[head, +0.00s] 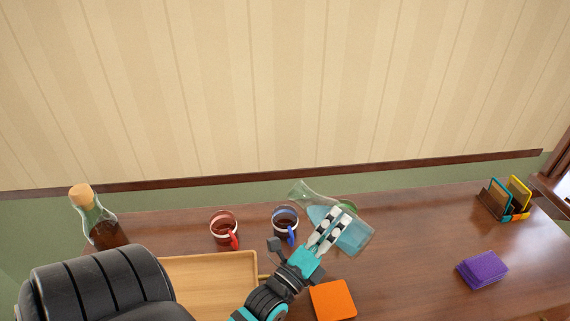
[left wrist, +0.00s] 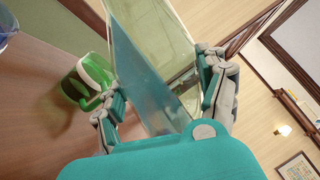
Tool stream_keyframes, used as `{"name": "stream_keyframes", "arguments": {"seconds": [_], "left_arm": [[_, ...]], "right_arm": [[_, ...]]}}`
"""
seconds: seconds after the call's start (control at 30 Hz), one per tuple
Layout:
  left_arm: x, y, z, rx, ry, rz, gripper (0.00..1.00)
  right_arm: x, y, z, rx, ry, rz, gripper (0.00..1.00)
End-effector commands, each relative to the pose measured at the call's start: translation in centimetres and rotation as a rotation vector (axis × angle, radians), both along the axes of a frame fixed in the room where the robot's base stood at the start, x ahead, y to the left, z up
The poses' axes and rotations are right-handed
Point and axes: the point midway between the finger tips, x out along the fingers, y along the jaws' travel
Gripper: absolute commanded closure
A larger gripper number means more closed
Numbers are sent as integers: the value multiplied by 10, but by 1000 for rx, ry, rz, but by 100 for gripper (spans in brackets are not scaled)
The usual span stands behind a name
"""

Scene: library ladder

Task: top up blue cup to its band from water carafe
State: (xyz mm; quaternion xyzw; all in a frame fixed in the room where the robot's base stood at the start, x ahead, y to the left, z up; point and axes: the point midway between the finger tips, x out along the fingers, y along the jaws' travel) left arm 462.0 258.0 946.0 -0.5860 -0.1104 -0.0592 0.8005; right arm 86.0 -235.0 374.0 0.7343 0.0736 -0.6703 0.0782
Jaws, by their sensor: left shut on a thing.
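My left gripper (head: 328,231) is shut on the clear water carafe (head: 354,237). The carafe is tilted, its mouth up and to the left, near the blue cup. Pale blue water lies in its body; the neck looks empty and no stream shows. The blue cup (head: 285,222) stands upright on the table, with a dark inside and its handle toward the front. Its band and fill level are too small to tell. In the left wrist view the carafe (left wrist: 150,60) sits between the fingers (left wrist: 160,95), and a bluish rim (left wrist: 6,28) shows at the left edge. My right gripper is out of view.
A red cup (head: 224,227) stands left of the blue cup. A green cup (left wrist: 88,80) is partly behind the carafe. A corked bottle (head: 100,222), wooden tray (head: 210,280), orange square (head: 333,300), purple stack (head: 482,269) and organizer (head: 510,200) share the table. The right-middle is clear.

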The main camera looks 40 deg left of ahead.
Motion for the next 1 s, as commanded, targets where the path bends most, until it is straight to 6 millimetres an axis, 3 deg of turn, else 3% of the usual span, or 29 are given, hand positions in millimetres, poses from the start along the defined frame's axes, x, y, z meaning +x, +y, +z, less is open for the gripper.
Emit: {"name": "stream_keyframes", "arguments": {"seconds": [1.0], "left_arm": [[0,5,5,-67,-17,1,83]], "right_arm": [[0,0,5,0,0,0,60]]}}
